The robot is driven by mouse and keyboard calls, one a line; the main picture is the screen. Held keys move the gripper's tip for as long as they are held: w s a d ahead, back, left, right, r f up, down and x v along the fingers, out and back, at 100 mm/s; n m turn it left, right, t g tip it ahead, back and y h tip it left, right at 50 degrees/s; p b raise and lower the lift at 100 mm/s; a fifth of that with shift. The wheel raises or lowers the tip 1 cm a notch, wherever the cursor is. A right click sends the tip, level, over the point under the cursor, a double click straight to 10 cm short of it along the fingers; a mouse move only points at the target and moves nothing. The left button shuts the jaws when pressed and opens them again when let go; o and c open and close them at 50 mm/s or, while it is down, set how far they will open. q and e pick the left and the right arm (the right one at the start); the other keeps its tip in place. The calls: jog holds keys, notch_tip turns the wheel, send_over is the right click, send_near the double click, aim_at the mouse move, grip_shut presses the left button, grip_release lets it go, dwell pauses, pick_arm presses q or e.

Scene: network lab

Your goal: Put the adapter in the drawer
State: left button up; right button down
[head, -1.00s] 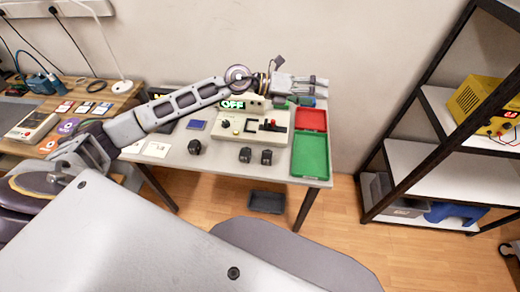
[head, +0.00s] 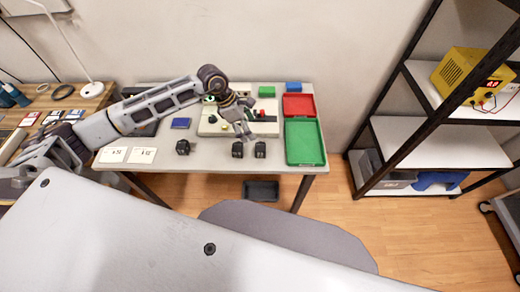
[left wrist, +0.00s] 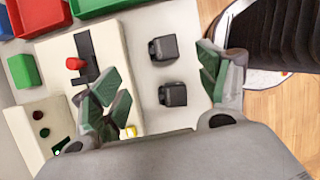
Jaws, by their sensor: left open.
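Small black blocks, any of which may be the adapter, sit on the light table: one (head: 183,147) at the left and a pair (head: 237,150) (head: 260,149) near the front edge. In the left wrist view the pair shows as two dark blocks (left wrist: 163,48) (left wrist: 173,94). My left gripper (head: 245,136) points down over the table, behind the pair; in the wrist view its spread, empty fingers (left wrist: 158,85) lie on either side of the two blocks. I cannot make out a drawer for certain. My right gripper is not in view.
A beige panel (head: 212,126) with a red-topped lever (left wrist: 75,63) lies under my left gripper. A red tray (head: 298,105) and a green tray (head: 304,143) stand at the right. A dark bin (head: 261,190) is on the floor, and a shelf rack (head: 440,140) stands further right.

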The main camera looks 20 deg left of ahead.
aim_at(259, 146)
pick_arm(q)
jog(key=shift+s+a+f+m, duration=0.1)
jog(key=shift+m, duration=0.4)
jog(key=shift+p+x, duration=0.5)
jog(key=shift+x, duration=3.8)
jog(key=shift+s, duration=0.1)
jog(key=shift+p+x, duration=0.45)
jog(key=shift+x, duration=2.15)
jog(key=shift+s+a, duration=0.1)
jog(key=shift+s, duration=0.05)
jog(key=c, duration=1.3)
